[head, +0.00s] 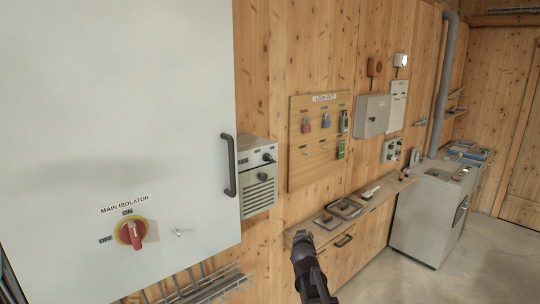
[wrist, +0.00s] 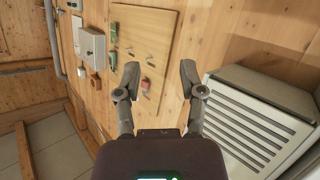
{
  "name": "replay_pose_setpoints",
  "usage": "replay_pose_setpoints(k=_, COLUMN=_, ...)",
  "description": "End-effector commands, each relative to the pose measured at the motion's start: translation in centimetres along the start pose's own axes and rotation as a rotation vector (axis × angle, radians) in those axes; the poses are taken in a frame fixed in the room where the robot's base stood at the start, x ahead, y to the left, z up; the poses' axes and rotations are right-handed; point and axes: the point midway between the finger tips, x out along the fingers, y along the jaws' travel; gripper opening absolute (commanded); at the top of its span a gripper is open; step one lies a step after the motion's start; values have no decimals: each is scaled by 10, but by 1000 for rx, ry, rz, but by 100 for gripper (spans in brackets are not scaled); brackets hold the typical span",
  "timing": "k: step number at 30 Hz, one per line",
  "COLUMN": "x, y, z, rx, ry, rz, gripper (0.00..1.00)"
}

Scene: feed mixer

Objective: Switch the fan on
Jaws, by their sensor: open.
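A grey wall unit with a louvred front and dark knobs (head: 258,193) hangs just right of the big cabinet in the head view. It looks like the fan unit, but I cannot read its labels. Its upper knob (head: 269,157) and lower knob (head: 263,177) sit above the slats. In the wrist view the louvred unit (wrist: 252,125) is at the right, close to my right finger, and its knobs do not show. My gripper (head: 302,238) is below and right of the unit, apart from it. In the wrist view my gripper (wrist: 159,76) is open and empty.
A large grey cabinet (head: 110,110) with a red isolator switch (head: 132,233) and a dark handle (head: 229,165) fills the left. A lockout board (head: 297,165) with padlocks hangs right of the unit. A shelf (head: 365,212) with small items runs below it.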

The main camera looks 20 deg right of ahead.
Motion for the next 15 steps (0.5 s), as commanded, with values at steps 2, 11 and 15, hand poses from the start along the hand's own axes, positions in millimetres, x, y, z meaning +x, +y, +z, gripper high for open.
replay_pose_setpoints(k=2, x=6, y=10, z=-29, rx=-10, ry=94, rz=-4, gripper=51)
replay_pose_setpoints(k=11, x=11, y=31, z=-111, rx=-71, ry=427, rz=-82, gripper=51)
replay_pose_setpoints(k=15, x=6, y=36, z=-142, rx=-112, ry=565, rz=-149, gripper=51)
